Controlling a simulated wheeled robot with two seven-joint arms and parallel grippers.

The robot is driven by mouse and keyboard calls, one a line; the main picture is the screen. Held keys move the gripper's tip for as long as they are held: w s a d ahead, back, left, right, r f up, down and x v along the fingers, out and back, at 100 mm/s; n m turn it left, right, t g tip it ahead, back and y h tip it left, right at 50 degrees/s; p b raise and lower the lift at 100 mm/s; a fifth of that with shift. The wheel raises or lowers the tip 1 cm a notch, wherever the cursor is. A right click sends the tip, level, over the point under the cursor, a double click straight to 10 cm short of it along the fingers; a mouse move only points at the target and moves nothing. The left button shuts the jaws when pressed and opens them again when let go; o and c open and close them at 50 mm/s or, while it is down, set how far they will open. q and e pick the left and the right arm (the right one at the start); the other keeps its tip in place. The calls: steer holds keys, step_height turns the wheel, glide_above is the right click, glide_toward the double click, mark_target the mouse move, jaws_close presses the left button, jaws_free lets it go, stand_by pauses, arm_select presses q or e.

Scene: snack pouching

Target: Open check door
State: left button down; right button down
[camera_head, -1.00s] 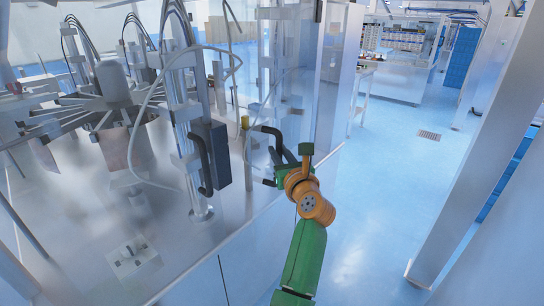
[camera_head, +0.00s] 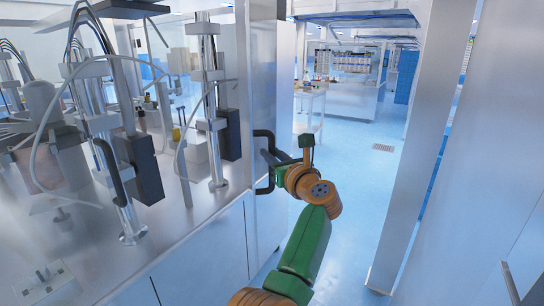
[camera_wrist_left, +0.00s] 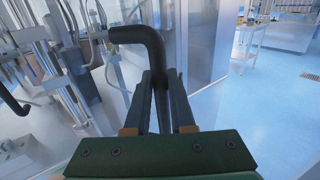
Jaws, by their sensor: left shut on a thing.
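A black bent door handle (camera_head: 262,134) shows in the head view, right of centre of the large machine enclosure. My left gripper (camera_head: 279,164) is at this handle, at the end of my green and orange arm. In the left wrist view the black handle (camera_wrist_left: 140,35) curves down between the two dark fingers of my left gripper (camera_wrist_left: 162,78), which are shut on it. The door's outline is hard to make out through the clear panels, and I cannot tell how far it stands open. My right gripper is not in view.
Another black handle (camera_head: 112,172) is on the enclosure at left. Inside are steel columns and a dark box (camera_head: 228,134). A metal post (camera_head: 408,150) stands at right. Blue floor (camera_head: 350,190) lies clear between it and the enclosure. A white table (camera_head: 310,96) stands behind.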

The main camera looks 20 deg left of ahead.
arm_select(q)
steer(key=shift+s+a+r, duration=0.1)
steer(key=shift+a+r, duration=0.1)
steer(key=c, duration=0.8)
jaws_free()
steer(key=shift+c, duration=0.2)
steer(key=shift+o, duration=0.4)
steer(key=shift+a+f, duration=0.2)
steer(key=shift+d, duration=0.1)
steer(key=shift+s+d, duration=0.15)
steer(key=b+v, duration=0.2)
steer(key=v, duration=0.4)
steer(key=shift+d+b, duration=0.2)
steer(key=shift+b, duration=0.1)
